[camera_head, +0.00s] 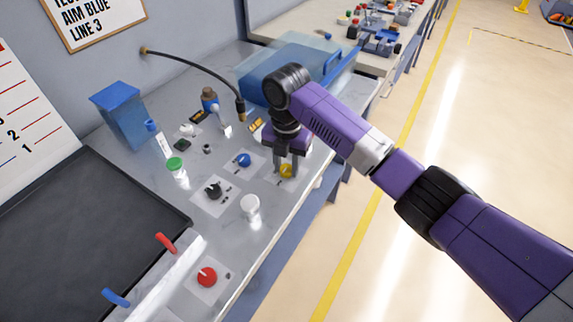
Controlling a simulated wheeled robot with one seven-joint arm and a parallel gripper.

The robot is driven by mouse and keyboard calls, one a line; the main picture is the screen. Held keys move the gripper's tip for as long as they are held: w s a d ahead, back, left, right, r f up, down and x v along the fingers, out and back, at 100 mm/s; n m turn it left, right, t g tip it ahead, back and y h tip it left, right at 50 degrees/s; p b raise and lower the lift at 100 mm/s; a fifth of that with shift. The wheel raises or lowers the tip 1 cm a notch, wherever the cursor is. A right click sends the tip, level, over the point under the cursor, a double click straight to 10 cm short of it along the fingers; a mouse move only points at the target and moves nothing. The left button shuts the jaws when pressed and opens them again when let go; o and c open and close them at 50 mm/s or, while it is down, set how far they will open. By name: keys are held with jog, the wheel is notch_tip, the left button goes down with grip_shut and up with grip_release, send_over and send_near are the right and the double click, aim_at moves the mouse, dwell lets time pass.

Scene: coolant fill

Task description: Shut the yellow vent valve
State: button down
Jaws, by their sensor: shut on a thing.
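The yellow vent valve (287,171) is a small yellow knob on a pale plate near the front right edge of the bench. My gripper (287,167) points down over it from above, with its fingers around the knob. The gripper is shut on the yellow valve. The fingers and wrist hide part of the knob, so I cannot tell its turn angle.
A blue knob (244,159), a black knob (213,190) and a red knob (207,277) sit on plates along the bench. A white cup (250,208) stands left of the gripper. A blue case (285,75) and a hanging hose (205,72) are behind.

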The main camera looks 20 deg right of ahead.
jog(key=shift+r+m+p, duration=0.1)
jog(key=shift+m+p, duration=0.2)
jog(key=m+p, duration=0.2)
jog(key=shift+a+r+m, duration=0.1)
jog(key=shift+m, duration=0.3)
jog(key=m+p, duration=0.3)
jog(key=m, duration=0.2)
jog(key=shift+m+p, duration=0.3)
jog(key=shift+p, duration=0.1)
jog(key=m+p, duration=0.2)
jog(key=m, duration=0.2)
jog(key=m+p, duration=0.2)
jog(key=m, duration=0.2)
jog(key=shift+m, duration=0.4)
jog(key=c, duration=1)
grip_release()
jog(key=shift+o, duration=0.2)
